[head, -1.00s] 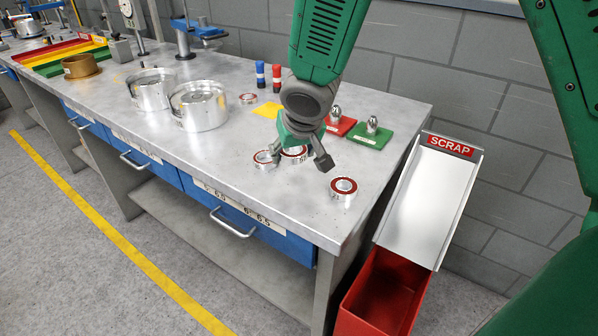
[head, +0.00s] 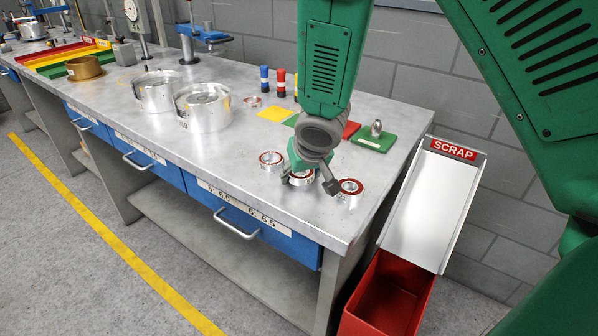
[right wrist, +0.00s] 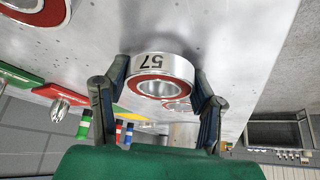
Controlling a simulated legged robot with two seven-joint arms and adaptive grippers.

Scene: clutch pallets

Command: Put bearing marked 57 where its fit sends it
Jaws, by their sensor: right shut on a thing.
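The bearing marked 57 (right wrist: 160,72), a silver ring with a red inner face, sits between the two fingers of my right gripper (right wrist: 160,108). In the head view my right gripper (head: 310,178) is shut on this bearing (head: 302,178) near the table's front right corner, and the wrist partly hides it. I cannot tell whether the bearing touches the table. A similar bearing (head: 270,160) lies to its left and another (head: 350,188) to its right. A further bearing (head: 252,101) lies farther back. My left gripper is not in view.
A SCRAP chute (head: 432,205) leads into a red bin (head: 388,298) beside the table's right end. A red plate (head: 350,130) and a green plate (head: 374,142) with a metal plug stand behind. Two silver housings (head: 203,108) (head: 154,91) and coloured trays (head: 62,58) are at left.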

